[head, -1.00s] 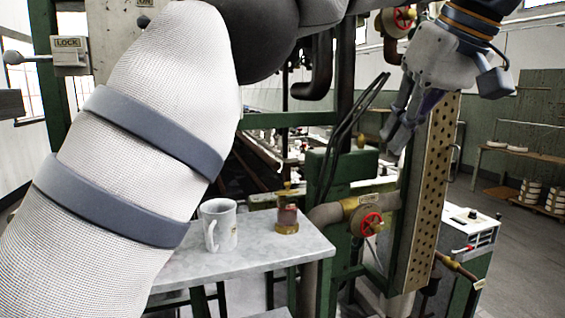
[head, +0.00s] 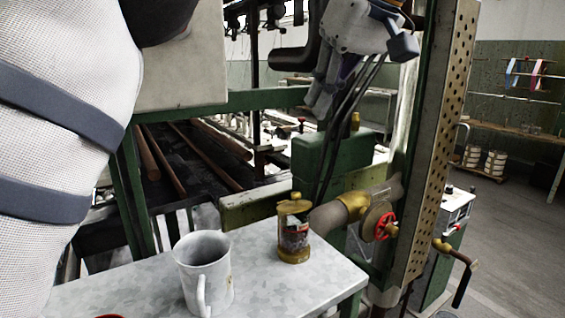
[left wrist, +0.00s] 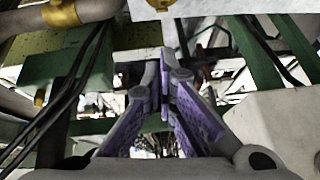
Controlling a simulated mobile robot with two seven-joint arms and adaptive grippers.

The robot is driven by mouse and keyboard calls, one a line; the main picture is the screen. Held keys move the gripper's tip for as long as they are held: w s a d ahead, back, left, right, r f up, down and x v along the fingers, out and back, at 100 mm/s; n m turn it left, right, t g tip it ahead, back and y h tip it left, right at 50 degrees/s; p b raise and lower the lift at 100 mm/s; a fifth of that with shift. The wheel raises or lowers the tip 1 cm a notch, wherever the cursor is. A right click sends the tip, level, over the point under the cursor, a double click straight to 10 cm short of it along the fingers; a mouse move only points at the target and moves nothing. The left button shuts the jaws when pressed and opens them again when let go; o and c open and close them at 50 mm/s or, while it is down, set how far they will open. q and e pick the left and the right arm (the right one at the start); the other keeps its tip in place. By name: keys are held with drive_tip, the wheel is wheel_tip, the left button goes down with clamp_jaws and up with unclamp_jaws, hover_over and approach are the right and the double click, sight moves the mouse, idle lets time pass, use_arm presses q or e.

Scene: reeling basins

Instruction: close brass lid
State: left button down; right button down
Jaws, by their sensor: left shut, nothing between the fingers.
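A small glass jar with brass base and top (head: 293,245) stands upright on the marble-topped table near its far right corner. Its brass lid (head: 293,207) with a small knob shows at the top; I cannot tell whether it is fully seated. My left gripper (head: 318,112) is above and beyond the jar in the head view, fingers pointing down, apart from it. In the left wrist view the purple-padded fingers (left wrist: 165,65) are together and empty. I cannot make out the jar in the left wrist view. My right gripper is not in view.
A white mug (head: 205,275) stands left of the jar on the marble table (head: 120,287). A pipe with a red valve wheel (head: 381,226) is just right of the jar. Green machine frame and a perforated post (head: 440,150) stand behind and to the right.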

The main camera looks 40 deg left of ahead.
use_arm(q)
drive_tip(key=p, duration=0.1)
hover_over(300, 202)
drive_tip(key=shift+s+d+f, duration=0.1)
drive_tip(key=shift+s+f, duration=0.05)
drive_tip(key=shift+f, duration=6)
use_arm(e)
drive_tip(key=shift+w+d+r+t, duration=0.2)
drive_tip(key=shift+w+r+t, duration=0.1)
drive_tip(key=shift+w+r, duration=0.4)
